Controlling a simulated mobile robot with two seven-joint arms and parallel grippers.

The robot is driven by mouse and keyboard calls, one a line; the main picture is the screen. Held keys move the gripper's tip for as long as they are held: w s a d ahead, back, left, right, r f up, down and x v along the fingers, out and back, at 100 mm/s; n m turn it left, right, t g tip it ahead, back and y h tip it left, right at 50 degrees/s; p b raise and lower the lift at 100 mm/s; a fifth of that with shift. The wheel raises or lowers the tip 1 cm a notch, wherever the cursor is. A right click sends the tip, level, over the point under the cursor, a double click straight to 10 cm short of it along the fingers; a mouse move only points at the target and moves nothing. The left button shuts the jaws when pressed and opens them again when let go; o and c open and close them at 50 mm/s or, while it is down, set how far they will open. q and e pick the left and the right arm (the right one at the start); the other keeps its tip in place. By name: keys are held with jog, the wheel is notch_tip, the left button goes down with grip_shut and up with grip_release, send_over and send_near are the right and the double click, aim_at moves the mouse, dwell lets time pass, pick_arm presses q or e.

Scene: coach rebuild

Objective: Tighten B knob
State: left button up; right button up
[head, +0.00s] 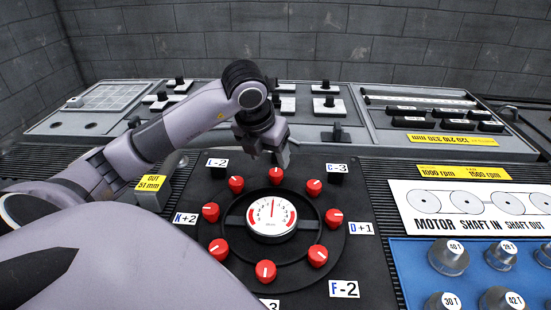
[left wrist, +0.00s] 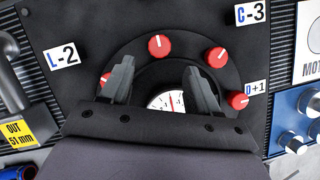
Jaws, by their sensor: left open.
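Several red knobs stand in a ring around a white dial (head: 271,217) on a black panel (head: 360,275). The top knob (head: 276,174) sits between the labels L-2 (head: 217,163) and C-3 (head: 336,168). I can read no B label; one label at the bottom is partly cut off. My left gripper (head: 276,155) is open and empty behind the top knob. In the left wrist view the top knob (left wrist: 160,46) shows beyond the two fingertips (left wrist: 158,72), clear of them. The dial (left wrist: 165,100) is partly hidden by the gripper body. My right gripper is not in view.
A yellow OUT 51 mm tag (head: 150,183) stands left of the panel. A blue tray (head: 412,252) with grey cylinders is at the right, below a white motor chart (head: 475,208). Benches with trays and small black parts line the back, before a brick wall.

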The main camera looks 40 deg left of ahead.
aim_at(276, 172)
pick_arm(q)
jog(key=x, duration=0.7)
jog(key=shift+w+a, duration=0.1)
jog(key=shift+w, duration=0.1)
jog(key=c, duration=1)
